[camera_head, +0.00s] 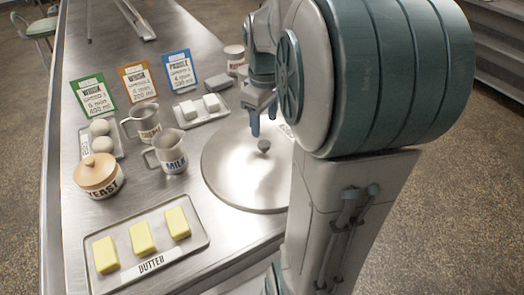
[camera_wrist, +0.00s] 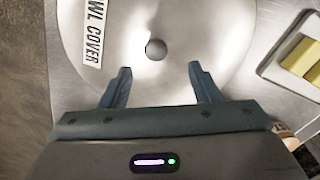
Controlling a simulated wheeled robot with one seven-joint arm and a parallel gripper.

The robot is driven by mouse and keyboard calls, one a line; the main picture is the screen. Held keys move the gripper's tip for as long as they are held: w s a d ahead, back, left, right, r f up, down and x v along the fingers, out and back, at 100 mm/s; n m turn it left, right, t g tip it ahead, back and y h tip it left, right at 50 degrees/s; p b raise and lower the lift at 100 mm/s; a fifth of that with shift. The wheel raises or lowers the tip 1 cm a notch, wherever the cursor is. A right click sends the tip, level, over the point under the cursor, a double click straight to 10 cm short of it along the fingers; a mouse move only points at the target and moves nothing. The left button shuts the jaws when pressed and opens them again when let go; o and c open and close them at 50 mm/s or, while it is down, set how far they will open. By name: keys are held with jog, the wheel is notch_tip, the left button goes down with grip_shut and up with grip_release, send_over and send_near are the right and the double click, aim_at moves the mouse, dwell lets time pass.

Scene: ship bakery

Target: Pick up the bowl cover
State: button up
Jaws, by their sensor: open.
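The bowl cover (camera_head: 229,172) is a large round metal lid with a small dark knob (camera_head: 264,146) at its middle, lying on the metal counter. In the wrist view the cover (camera_wrist: 205,35) fills most of the picture, with a "BOWL COVER" label (camera_wrist: 95,40) partly cut off at the left. My gripper (camera_head: 264,127) is above the cover, close to the knob. In the wrist view my gripper (camera_wrist: 160,82) has its two fingers wide apart, with the knob (camera_wrist: 155,49) ahead of and between them. Nothing is between the fingers. My arm hides the cover's right side in the head view.
A butter tray (camera_head: 203,225) lies left of the cover. A milk jug (camera_head: 171,153), a cream jug (camera_head: 146,121), a yeast jar (camera_head: 97,175) and an egg tray (camera_head: 119,148) stand further left. A tray of white blocks (camera_head: 182,120) and several recipe cards (camera_head: 181,70) are behind.

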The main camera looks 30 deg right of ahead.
aim_at(264, 143)
jog(key=shift+w+d+f, duration=0.1)
jog(key=shift+w+f, duration=0.1)
jog(key=shift+f, duration=1.8)
jog(key=shift+w+d+f, duration=0.1)
jog(key=shift+w+f, duration=0.05)
jog(key=shift+f, duration=1.8)
grip_shut()
